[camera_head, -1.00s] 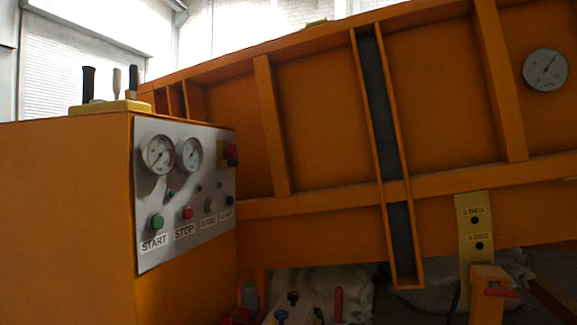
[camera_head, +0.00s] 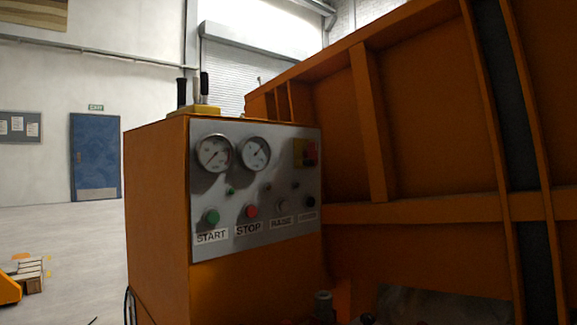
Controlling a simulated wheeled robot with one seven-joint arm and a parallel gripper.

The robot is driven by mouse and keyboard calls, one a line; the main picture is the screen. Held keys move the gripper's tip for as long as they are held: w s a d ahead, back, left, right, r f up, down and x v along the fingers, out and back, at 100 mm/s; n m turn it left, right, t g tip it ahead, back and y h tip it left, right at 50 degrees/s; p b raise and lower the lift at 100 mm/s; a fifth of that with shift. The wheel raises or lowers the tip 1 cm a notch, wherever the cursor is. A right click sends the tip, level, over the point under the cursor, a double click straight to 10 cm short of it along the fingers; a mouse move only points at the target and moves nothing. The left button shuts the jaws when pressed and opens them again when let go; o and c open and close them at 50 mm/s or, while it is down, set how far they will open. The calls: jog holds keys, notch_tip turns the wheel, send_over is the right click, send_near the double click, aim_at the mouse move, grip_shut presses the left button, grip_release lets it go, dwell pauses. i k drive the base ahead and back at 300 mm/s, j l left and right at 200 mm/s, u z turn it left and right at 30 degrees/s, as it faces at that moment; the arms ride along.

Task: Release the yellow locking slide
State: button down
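No part is clearly recognisable as the yellow locking slide. A yellow base (camera_head: 194,111) with black and pale lever handles sits on top of the orange control cabinet (camera_head: 158,220). I cannot tell whether a slide is part of it. The yellow plate with degree labels is outside the current view. My gripper is not in view.
The panel has two gauges, a green START button (camera_head: 211,217) and a red STOP button (camera_head: 252,212). The tilted orange bed (camera_head: 430,130) fills the right side. Open floor (camera_head: 70,250) lies at left, with a pallet (camera_head: 33,272) and a blue door (camera_head: 95,155) behind.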

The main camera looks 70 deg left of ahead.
aim_at(305, 162)
jog(key=i+j+u, duration=0.15)
jog(key=u, duration=0.3)
jog(key=i+u, duration=0.3)
jog(key=u, duration=0.15)
jog(key=i+u, duration=0.3)
jog(key=u, duration=0.15)
jog(key=i+j+u, duration=0.15)
jog(key=i, duration=0.5)
